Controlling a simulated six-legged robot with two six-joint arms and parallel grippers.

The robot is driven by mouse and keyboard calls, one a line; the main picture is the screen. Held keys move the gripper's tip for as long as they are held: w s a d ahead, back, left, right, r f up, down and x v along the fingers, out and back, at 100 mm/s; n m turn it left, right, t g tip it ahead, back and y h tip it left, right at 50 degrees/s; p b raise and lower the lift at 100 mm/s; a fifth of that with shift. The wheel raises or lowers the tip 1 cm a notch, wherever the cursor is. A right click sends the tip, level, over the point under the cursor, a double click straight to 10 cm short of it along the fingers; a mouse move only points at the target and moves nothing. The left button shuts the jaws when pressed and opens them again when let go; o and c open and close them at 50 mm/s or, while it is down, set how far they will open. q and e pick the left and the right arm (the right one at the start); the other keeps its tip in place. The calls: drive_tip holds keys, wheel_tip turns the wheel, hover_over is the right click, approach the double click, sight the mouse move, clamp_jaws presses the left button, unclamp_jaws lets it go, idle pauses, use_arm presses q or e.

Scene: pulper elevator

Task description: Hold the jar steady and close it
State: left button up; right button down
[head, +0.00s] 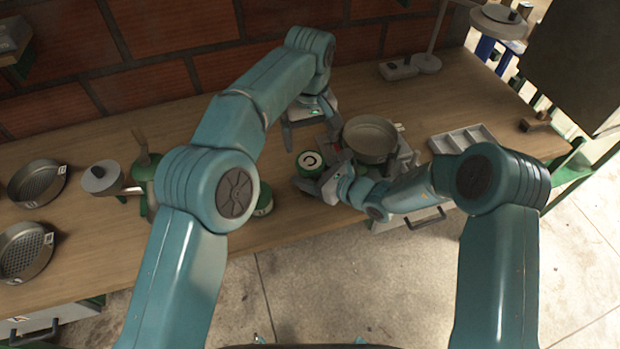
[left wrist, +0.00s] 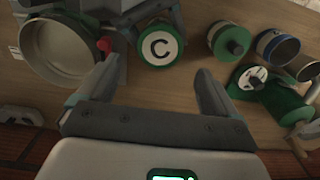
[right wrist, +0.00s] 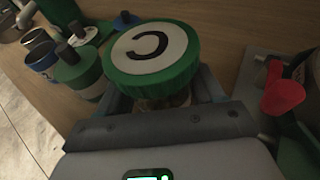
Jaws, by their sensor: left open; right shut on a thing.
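The jar shows a green lid with a white disc and a black C (head: 309,160). The lid also shows in the left wrist view (left wrist: 160,46) and the right wrist view (right wrist: 150,55), sitting on top of the jar; I cannot tell how tight it is. My right gripper (head: 316,182) is shut around the jar's body (right wrist: 165,101) below the lid, and the lid hides most of the body. My left gripper (head: 311,135) is open and empty behind and above the lid, its fingers (left wrist: 158,68) pointing toward it and apart from it.
A round metal pan (head: 371,138) on a stand is close on the jar's right, with a red knob (right wrist: 284,96) beside it. A grey compartment tray (head: 462,139) lies further right. Sieves (head: 38,182) and a green device (head: 146,170) stand left. Another green-lidded container (left wrist: 229,40) is nearby.

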sight(311, 161)
use_arm(q)
wheel_tip(311, 161, down, 7)
drive_tip(key=shift+r, duration=0.1)
drive_tip(key=shift+c, duration=0.3)
drive_tip(key=c, duration=1)
drive_tip(key=m, duration=0.3)
drive_tip(key=o, duration=1)
drive_tip(key=shift+o, duration=0.7)
drive_tip(key=shift+s+d, duration=0.1)
